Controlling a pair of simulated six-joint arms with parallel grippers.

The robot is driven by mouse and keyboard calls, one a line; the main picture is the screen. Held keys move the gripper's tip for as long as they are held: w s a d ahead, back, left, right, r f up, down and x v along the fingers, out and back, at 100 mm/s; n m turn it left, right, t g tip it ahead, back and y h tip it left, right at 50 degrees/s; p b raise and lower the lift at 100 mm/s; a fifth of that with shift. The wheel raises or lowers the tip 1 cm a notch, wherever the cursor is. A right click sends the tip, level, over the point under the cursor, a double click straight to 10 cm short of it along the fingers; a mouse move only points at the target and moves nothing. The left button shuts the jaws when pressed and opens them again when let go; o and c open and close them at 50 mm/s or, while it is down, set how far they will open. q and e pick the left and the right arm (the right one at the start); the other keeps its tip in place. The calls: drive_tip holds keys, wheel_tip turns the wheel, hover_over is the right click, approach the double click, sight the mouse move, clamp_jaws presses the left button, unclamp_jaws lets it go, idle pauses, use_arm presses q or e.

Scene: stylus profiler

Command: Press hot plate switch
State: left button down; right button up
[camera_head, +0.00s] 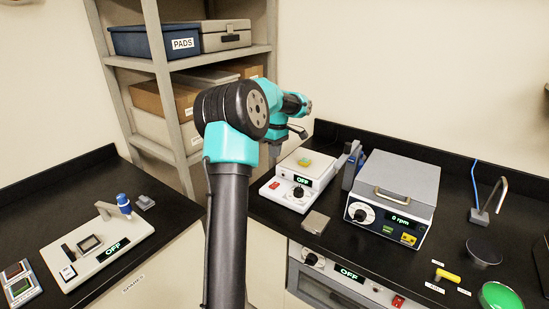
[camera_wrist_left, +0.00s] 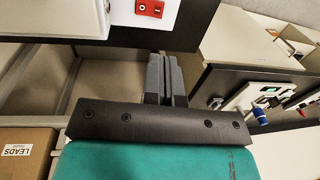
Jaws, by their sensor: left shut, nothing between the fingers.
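The hot plate (camera_head: 290,193) is a white unit on the black bench, with a dark knob, a display reading OFF and a small yellow-green piece on top. Its red switch (camera_head: 274,184) is on the front left; a red switch on a white face also shows at the top of the left wrist view (camera_wrist_left: 150,8). My left gripper (camera_head: 276,151) is above and behind the hot plate's left side, partly hidden by my own arm. In the left wrist view its fingers (camera_wrist_left: 165,80) are shut and empty, apart from the switch. My right gripper is out of view.
A centrifuge (camera_head: 398,190) reading 0 rpm stands right of the hot plate, with a small grey block (camera_head: 315,222) between them in front. Shelves (camera_head: 160,65) with boxes stand behind my arm. Another unit (camera_head: 100,250) reading OFF is on the left bench.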

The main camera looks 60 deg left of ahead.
sight(273, 186)
use_arm(q)
drive_tip(key=f, duration=0.4)
drive_tip(key=s+f, duration=0.1)
drive_tip(key=f, duration=0.7)
drive_tip(key=shift+s+d+f, duration=0.15)
drive_tip(key=shift+s+d, duration=0.05)
drive_tip(key=shift+d, duration=0.1)
drive_tip(key=shift+w+d, duration=0.1)
